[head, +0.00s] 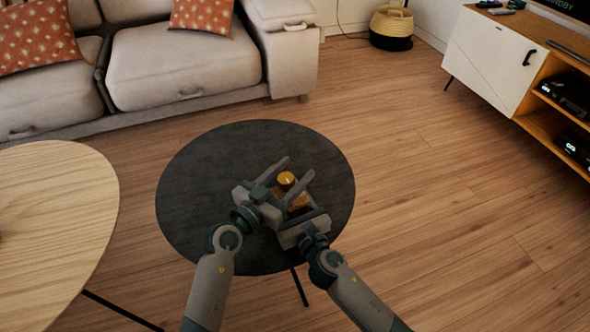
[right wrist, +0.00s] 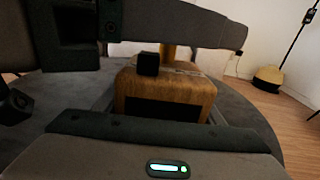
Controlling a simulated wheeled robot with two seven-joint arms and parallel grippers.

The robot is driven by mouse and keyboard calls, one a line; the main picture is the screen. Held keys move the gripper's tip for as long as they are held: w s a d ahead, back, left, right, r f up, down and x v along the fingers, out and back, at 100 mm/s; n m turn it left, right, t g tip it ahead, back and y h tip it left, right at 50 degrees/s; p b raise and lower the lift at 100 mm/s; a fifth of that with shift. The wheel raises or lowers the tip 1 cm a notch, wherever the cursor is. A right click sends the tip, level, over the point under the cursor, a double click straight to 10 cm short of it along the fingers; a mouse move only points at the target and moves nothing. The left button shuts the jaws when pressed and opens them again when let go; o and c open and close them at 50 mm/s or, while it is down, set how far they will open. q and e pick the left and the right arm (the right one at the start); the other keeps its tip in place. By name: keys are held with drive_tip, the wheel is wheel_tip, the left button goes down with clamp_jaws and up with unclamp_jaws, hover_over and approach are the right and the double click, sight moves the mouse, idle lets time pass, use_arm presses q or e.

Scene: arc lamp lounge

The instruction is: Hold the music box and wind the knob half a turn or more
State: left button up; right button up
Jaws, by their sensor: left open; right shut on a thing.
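The music box (head: 299,203) is a small brown wooden block over the dark round table; its wooden front shows in the right wrist view (right wrist: 190,88). A round golden knob (head: 287,179) stands at its top. My left gripper (head: 298,168) is open, with one finger on either side of the knob and a gap visible. My right gripper (head: 304,222) is shut on the box, low on its near right side; its fingers are largely hidden. In the right wrist view a left finger crosses above the box and hides the knob's top.
The dark round table (head: 200,190) is otherwise bare. A pale wooden table (head: 60,200) stands at the left. A grey sofa (head: 185,65) is behind, and a white and wood cabinet (head: 490,60) stands at the far right. Open floor lies to the right.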

use_arm(q)
drive_tip(key=shift+w+d, duration=0.3)
drive_tip(key=shift+w, duration=0.1)
drive_tip(key=c, duration=1)
drive_tip(key=shift+c, duration=0.2)
